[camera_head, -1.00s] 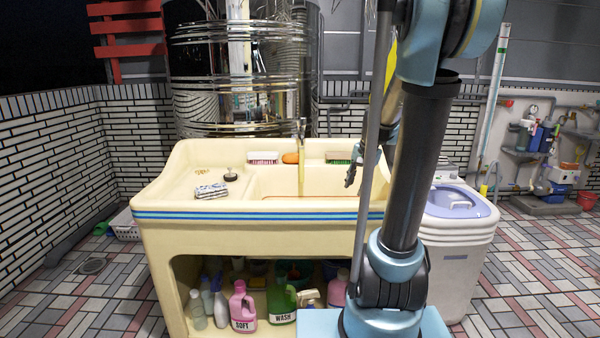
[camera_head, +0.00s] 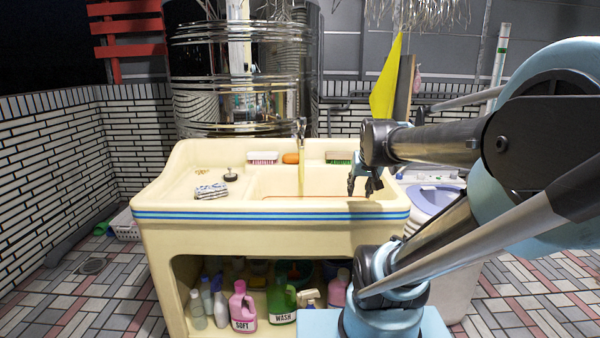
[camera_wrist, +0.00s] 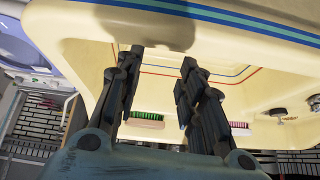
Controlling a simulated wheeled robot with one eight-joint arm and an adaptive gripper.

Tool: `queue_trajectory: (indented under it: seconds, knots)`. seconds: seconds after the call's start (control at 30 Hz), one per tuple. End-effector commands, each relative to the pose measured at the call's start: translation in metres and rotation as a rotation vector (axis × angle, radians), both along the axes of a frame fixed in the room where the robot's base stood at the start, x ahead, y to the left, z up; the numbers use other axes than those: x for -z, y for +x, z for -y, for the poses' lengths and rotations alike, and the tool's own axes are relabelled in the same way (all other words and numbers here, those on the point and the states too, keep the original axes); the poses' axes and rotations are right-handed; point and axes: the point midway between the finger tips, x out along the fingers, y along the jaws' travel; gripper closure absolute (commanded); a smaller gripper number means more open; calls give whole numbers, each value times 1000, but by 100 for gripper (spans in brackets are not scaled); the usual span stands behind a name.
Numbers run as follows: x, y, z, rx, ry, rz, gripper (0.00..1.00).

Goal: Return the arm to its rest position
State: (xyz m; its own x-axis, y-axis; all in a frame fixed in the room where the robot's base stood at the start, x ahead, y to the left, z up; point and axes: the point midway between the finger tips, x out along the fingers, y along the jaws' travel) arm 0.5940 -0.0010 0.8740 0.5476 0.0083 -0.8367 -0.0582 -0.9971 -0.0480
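My gripper (camera_head: 365,184) hangs fingers down near the right front part of the cream sink (camera_head: 190,222) in the head view. In the wrist view its two dark fingers (camera_wrist: 160,75) stand apart with a clear gap and nothing between them, so it is open and empty. The sink basin shows past the fingers in the wrist view (camera_wrist: 75,70). My arm is folded, with its elbow out to the right.
A washing machine (camera_head: 432,199) stands right of the sink, partly behind my arm. Brushes (camera_head: 263,157) and an orange item (camera_head: 290,158) lie along the sink's back ledge. A faucet (camera_head: 301,130) rises at the back. Bottles (camera_head: 243,308) stand on the shelf below.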

Motion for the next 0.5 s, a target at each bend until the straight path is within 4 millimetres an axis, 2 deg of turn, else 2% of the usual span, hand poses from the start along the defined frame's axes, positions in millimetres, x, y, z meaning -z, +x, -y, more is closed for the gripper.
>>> queue_trajectory:
  seconds: [0.23, 0.5]
  knots:
    - [3, -13, -1, -62, -53, 38, 64]
    - [49, -70, -1, -70, -50, -126, 64]
